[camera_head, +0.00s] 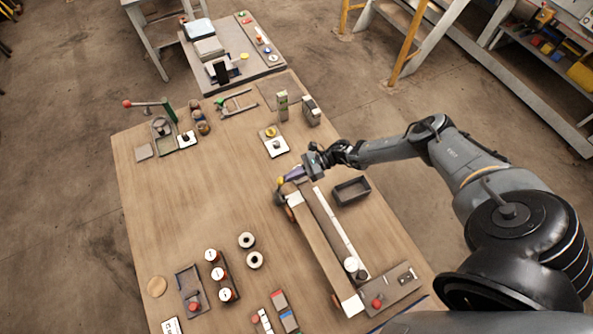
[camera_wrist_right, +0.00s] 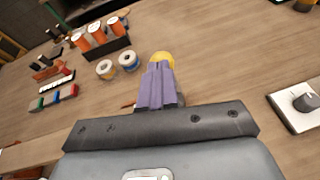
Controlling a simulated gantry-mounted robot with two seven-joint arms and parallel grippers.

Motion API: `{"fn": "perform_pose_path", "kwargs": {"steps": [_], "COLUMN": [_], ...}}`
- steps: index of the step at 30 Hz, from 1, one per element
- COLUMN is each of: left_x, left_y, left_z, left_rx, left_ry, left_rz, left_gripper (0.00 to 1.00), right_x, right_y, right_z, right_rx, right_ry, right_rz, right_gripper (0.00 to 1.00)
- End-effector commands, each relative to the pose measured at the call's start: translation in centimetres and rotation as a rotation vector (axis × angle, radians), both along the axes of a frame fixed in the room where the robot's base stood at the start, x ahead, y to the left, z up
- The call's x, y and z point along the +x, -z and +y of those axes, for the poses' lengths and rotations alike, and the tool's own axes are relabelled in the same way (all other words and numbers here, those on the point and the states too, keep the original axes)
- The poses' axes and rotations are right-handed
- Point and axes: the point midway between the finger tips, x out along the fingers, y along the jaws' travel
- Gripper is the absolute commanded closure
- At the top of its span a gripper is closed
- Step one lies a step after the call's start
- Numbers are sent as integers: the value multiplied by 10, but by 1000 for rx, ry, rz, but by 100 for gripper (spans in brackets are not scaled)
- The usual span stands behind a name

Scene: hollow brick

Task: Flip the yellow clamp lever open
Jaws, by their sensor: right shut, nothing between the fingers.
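The yellow clamp lever (camera_head: 281,181) shows as a small yellow tip above a dark clamp body (camera_head: 280,196) at the far end of a long wooden bar. In the right wrist view, a rounded yellow end (camera_wrist_right: 163,57) shows just beyond my fingertips, and the rest of it is hidden behind them. My right gripper (camera_head: 287,178) has its purple fingers (camera_wrist_right: 157,75) shut together with nothing between them. Its tips are right at the yellow end; I cannot tell if they touch it. My left gripper is in neither view.
A white plate with a knob (camera_head: 273,142) lies behind the clamp. Spools (camera_head: 246,240) stand at the front left. The table's left middle is clear.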

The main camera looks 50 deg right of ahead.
Motion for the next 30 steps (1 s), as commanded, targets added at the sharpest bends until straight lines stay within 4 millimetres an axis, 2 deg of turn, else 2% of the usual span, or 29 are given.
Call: {"fn": "perform_pose_path", "kwargs": {"steps": [3,12,30], "left_x": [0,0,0], "left_y": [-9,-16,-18], "left_z": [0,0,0], "left_rx": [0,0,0], "left_ry": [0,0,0], "left_rz": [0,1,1], "left_gripper": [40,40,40], "right_x": [4,10,13], "right_y": [-8,-13,-14], "right_z": [9,23,29], "right_rx": [2,2,3], "right_ry": [-1,-1,-1], "right_rz": [1,-1,-1], "right_gripper": [100,100,100]}}
